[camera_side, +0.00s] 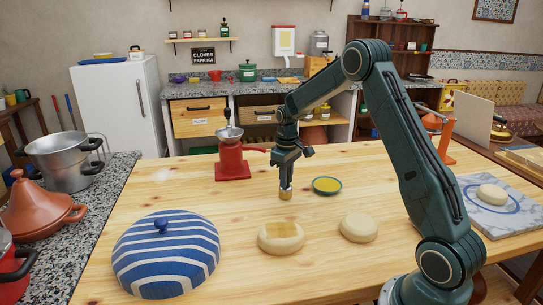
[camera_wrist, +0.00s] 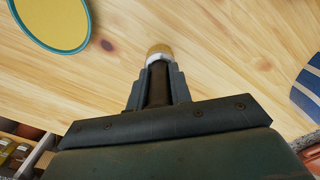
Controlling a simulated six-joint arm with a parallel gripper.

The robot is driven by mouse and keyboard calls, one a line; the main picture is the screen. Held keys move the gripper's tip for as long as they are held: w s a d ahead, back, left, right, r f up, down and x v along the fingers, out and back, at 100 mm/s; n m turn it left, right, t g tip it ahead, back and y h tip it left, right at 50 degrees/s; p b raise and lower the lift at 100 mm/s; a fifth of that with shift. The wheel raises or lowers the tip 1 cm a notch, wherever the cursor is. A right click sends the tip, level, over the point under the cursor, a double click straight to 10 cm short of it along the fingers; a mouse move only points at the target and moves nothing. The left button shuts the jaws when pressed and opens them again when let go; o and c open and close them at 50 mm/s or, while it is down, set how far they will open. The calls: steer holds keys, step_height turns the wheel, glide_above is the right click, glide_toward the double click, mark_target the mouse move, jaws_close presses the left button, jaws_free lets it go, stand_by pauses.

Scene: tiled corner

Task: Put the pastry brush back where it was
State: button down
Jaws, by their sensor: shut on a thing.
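My gripper (camera_side: 286,175) is shut on the pastry brush (camera_side: 286,194) and points down over the wooden table. The brush's tan tip shows below the jaws; whether it touches the table I cannot tell. In the wrist view the tip (camera_wrist: 160,50) sticks out past the jaws (camera_wrist: 158,85), which hide the handle. A small dish of yellow liquid (camera_side: 327,185) with a teal rim lies just right of the brush. It also shows at upper left in the wrist view (camera_wrist: 55,18). A dough round (camera_side: 270,244) with a yellow patch on top lies in front, a plain one (camera_side: 358,228) beside it.
A red grinder (camera_side: 232,162) stands behind and left of my gripper. A blue striped dome (camera_side: 165,255) sits at front left. Another dough round (camera_side: 493,195) lies on a marble board (camera_side: 480,222) at right.

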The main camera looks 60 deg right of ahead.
steer(key=shift+f, duration=0.1)
steer(key=c, duration=1.3)
jaws_free()
steer(key=shift+o, duration=0.2)
step_height(320, 180, up, 12)
steer(key=shift+r, duration=0.1)
